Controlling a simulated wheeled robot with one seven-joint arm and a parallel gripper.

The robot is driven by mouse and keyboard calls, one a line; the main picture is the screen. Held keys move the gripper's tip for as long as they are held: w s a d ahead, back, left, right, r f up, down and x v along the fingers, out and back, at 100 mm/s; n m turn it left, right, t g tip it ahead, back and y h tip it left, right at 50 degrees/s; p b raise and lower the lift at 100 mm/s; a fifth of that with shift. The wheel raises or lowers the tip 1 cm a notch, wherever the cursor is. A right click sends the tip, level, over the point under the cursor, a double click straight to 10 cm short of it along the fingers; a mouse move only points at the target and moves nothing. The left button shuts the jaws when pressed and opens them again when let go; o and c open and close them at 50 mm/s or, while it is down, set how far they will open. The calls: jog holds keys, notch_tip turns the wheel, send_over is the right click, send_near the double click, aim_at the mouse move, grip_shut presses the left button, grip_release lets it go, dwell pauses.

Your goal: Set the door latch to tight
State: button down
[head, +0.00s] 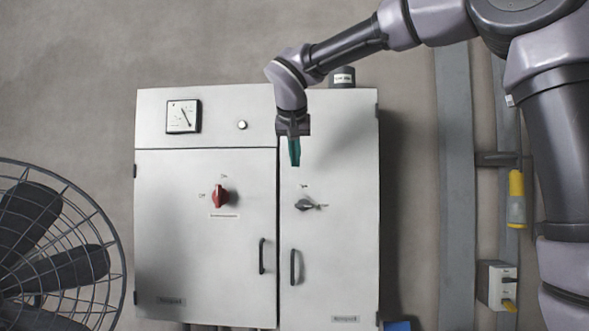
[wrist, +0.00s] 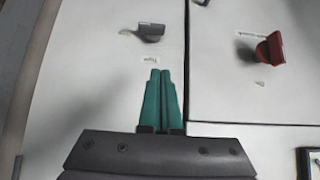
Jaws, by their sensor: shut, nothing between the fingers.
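The dark grey latch knob (head: 304,205) is on the narrow right door of the grey-white cabinet (head: 206,270). Its handle lies about level and points right toward a small label; another small label is above it. The label wording is too small to read. In the wrist view the grey knob (wrist: 150,32) shows beyond the fingertips. My gripper (head: 294,162) is above the knob in the head view, apart from it. Its teal fingers (wrist: 161,75) are shut together and hold nothing.
A red rotary switch (head: 221,196) is on the wide left door. Two dark bar handles (head: 262,256) (head: 293,267) flank the door gap. A caged fan (head: 55,245) stands at the left. A grey channel and a yellow-and-white device (head: 516,200) are at the right.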

send_over(297, 204)
jog(key=s, duration=0.2)
notch_tip(297, 204, down, 5)
jog(key=shift+s+f, duration=0.1)
jog(key=shift+f, duration=0.1)
notch_tip(297, 204, down, 3)
jog(key=shift+f, duration=0.2)
jog(key=shift+w+f, duration=0.2)
jog(key=shift+f, duration=0.25)
